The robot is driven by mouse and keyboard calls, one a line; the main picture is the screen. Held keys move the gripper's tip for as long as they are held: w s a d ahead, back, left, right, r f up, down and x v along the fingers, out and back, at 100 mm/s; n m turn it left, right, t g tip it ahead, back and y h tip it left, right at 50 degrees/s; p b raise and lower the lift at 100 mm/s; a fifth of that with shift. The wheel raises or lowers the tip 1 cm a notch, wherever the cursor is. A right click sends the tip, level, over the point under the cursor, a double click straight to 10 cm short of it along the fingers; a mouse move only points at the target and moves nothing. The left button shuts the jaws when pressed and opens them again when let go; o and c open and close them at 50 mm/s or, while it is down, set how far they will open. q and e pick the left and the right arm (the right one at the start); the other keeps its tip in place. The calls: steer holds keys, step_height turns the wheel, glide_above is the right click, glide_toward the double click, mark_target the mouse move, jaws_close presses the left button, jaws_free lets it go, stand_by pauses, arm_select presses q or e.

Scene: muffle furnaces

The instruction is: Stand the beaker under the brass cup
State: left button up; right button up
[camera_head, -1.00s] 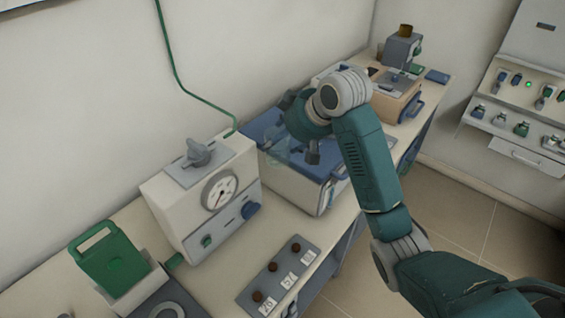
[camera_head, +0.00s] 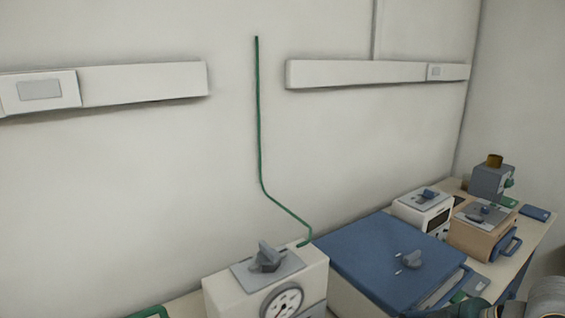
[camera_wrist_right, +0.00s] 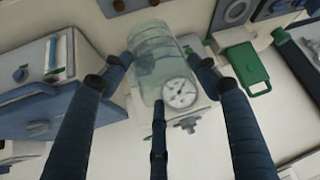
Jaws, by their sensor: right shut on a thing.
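The clear glass beaker (camera_wrist_right: 150,50) is between the dark fingers of my right gripper (camera_wrist_right: 156,66) in the right wrist view. The gripper is shut on it, and a dial shows close by the glass. The brass cup (camera_head: 494,160) sits on top of a grey device (camera_head: 488,182) at the far right end of the bench in the head view. The space under the cup is too small to make out. My right gripper and the beaker are out of the head view; only a piece of my arm shows at its lower right corner. My left gripper is in neither view.
A cream gauge box (camera_head: 235,297) stands at the bottom middle, with a green tube (camera_head: 259,130) rising up the wall. A large blue-lidded box (camera_head: 375,250), a white unit (camera_head: 415,215) and a tan box (camera_head: 470,238) fill the bench toward the grey device.

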steer(key=shift+s+a+f, duration=0.1)
steer(key=shift+s+f, duration=0.05)
steer(key=shift+s, duration=0.3)
steer(key=shift+s+a+f, duration=0.1)
steer(key=shift+s, duration=0.35)
steer(key=shift+d, duration=0.1)
steer(key=shift+w, duration=0.15)
